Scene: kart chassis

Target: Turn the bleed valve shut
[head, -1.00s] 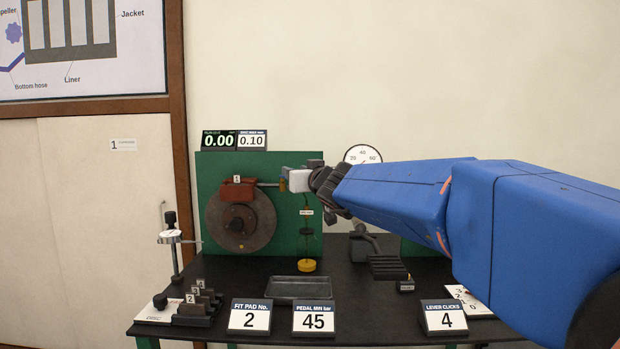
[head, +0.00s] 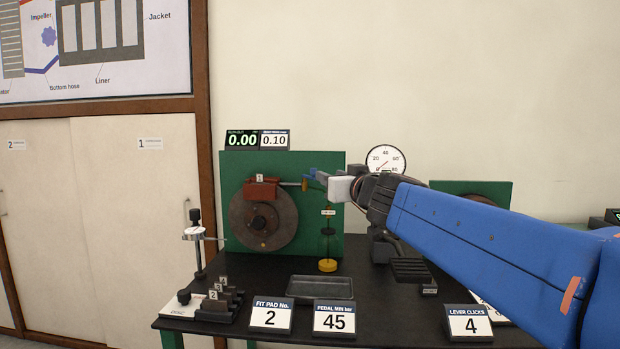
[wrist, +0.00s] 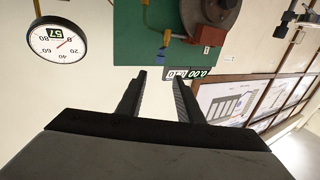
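The bleed valve shows as a small brass fitting (head: 304,185) with a blue lever (head: 312,173), at the end of the pipe from the red caliper (head: 262,188). In the wrist view the brass fitting (wrist: 179,37) and the blue lever (wrist: 155,33) lie beyond my fingertips. My gripper (wrist: 159,77) is open and empty, its two dark fingers apart. In the head view its pale body is just right of the valve and partly overlaps that area, so the exact gap is hard to tell. A bottle with a yellow base (head: 328,265) stands below the valve.
A green panel (head: 320,220) backs the brake disc (head: 250,225). A round gauge (head: 385,159) is behind my arm. A pedal (head: 411,270), a grey tray (head: 320,287), numbered pads (head: 218,303) and cards are on the black bench. Open air surrounds the fingers.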

